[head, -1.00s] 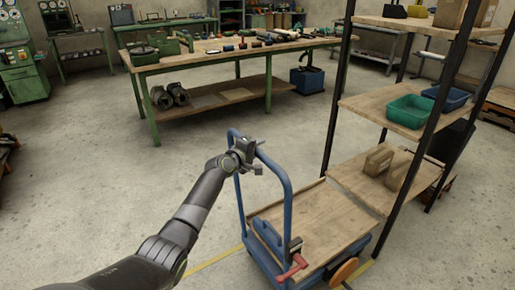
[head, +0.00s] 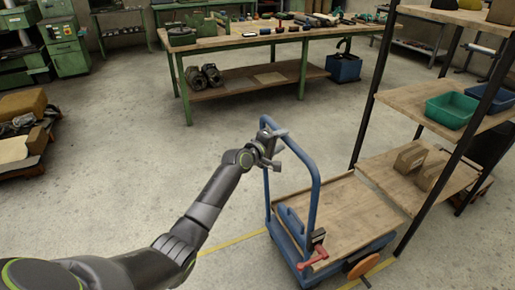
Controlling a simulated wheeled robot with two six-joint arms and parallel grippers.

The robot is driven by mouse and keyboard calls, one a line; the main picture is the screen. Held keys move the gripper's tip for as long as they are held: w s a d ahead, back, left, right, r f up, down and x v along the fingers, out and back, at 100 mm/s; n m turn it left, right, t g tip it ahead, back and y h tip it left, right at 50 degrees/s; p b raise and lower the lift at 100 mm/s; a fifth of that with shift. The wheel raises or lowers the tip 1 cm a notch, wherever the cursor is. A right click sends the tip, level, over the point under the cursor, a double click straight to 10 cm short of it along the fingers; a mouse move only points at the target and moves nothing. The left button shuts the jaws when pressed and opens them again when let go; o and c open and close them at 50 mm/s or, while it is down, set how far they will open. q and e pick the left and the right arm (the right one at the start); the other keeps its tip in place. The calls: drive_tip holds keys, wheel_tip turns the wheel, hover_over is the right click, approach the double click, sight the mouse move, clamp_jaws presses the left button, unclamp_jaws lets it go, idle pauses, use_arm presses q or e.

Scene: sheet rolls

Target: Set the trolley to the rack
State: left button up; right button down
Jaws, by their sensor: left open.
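The trolley has a blue tubular handle (head: 315,190), a wooden deck (head: 350,212) and a blue frame. A red lever (head: 312,262) sits at its near end, with an orange-brown disc (head: 363,266) beside it. The rack (head: 408,192), with dark posts and wooden shelves, stands at the right. The trolley's deck lies close beside the rack's lowest shelf. My left gripper (head: 282,151) is open at the top of the handle. I cannot tell whether its fingers are around the bar. My right gripper is not in view.
A yellow floor line (head: 230,242) runs by the trolley. A green workbench (head: 255,40) with tools stands behind. A low pallet (head: 28,168) with boxes is at the left. The rack holds green (head: 451,110) and blue bins and brown boxes. The floor between bench and trolley is clear.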

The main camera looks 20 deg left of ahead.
use_arm(q)
drive_tip(key=p+v, duration=0.1)
drive_tip(key=v, duration=1)
drive_tip(key=shift+s, duration=0.2)
drive_tip(key=shift+r, duration=0.1)
